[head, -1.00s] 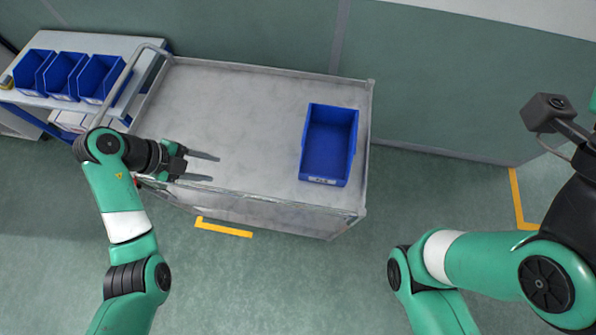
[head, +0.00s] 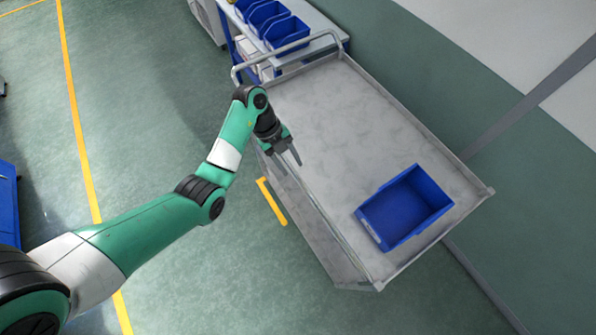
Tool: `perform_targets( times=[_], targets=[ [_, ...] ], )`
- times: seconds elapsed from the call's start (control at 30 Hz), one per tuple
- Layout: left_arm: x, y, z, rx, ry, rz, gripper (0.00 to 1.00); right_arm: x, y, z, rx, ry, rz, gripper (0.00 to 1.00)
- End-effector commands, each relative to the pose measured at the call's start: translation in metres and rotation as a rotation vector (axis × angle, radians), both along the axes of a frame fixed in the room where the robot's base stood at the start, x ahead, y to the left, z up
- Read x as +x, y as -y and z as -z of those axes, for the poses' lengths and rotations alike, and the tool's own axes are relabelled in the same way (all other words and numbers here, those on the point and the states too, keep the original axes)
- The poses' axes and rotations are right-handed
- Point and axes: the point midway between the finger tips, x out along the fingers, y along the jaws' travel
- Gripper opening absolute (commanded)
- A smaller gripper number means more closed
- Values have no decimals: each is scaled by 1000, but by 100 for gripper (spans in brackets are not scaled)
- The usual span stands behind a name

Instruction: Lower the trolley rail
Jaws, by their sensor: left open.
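A grey metal trolley (head: 345,120) stands at the centre right, turned diagonally in the head view. Its raised side rim (head: 337,232) runs along the near left edge of the top. A tubular handle (head: 290,58) rises at its far end. My left gripper (head: 287,162) is open and empty, with its two fingers by the trolley's near left edge, close to the handle end. I cannot tell whether the fingers touch the rim. My right gripper is out of view.
A blue bin (head: 405,208) sits on the trolley top near the front corner. Several blue bins stand on a side table (head: 320,28) behind the handle. Open green floor (head: 200,290) lies left of the trolley, with yellow floor lines.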

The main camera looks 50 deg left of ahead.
Motion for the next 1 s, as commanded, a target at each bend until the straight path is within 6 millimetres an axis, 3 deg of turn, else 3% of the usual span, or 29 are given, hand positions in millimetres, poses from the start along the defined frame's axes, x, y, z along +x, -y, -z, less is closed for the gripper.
perform_targets(
  times=[0.1,0.3,0.63,0.9,1.0],
  targets=[
    [3,12,26,-2,-3,2,50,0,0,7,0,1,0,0],
    [7,23,51,0,-1,0,50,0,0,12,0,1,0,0],
    [8,25,55,1,1,1,50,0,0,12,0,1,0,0],
    [8,25,55,1,1,0,3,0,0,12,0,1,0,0],
    [8,25,55,1,1,0,0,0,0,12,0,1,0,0]
  ],
)
